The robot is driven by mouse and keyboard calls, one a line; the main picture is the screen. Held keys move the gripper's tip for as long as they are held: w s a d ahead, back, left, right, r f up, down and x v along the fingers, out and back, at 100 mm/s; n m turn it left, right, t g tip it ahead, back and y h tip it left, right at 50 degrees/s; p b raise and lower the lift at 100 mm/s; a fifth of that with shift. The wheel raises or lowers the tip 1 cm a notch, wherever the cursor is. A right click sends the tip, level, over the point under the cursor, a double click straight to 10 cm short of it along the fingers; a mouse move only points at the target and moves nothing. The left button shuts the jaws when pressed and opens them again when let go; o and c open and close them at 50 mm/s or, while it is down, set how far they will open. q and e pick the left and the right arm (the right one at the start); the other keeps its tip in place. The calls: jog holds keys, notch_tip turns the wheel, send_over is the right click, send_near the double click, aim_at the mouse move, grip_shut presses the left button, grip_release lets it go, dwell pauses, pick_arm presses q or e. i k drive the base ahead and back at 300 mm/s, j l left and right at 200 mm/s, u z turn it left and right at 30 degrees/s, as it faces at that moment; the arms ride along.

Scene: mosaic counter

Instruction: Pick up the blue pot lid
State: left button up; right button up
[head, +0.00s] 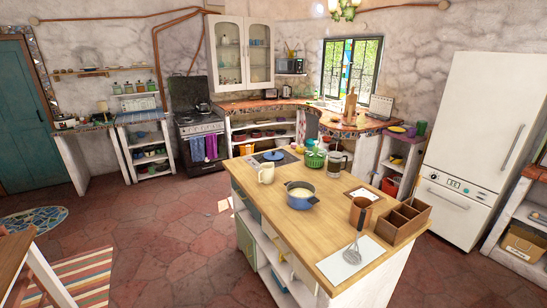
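A round blue lid (273,156) lies on a dark flat panel near the far left end of the wooden island top (330,226). A blue pot (301,203) stands uncovered nearer to me, with pale contents showing inside. The lid is apart from the pot. Neither of my grippers shows in the head view, so I cannot see how they stand.
A cream mug (266,173) stands close in front of the lid. A green basket (315,158) and a glass press (335,163) stand to its right. A wooden box (403,221), a brown canister (361,211) and a whisk (354,246) occupy the right end. Floor left of the island is open.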

aim_at(272, 155)
jog(key=u, duration=1.25)
jog(key=i, duration=1.3)
jog(key=i+l+z, duration=0.15)
jog(key=i, duration=1.1)
jog(key=i+j, duration=0.2)
jog(key=i, duration=1.1)
jog(key=l+z, duration=0.05)
jog(key=l, duration=0.05)
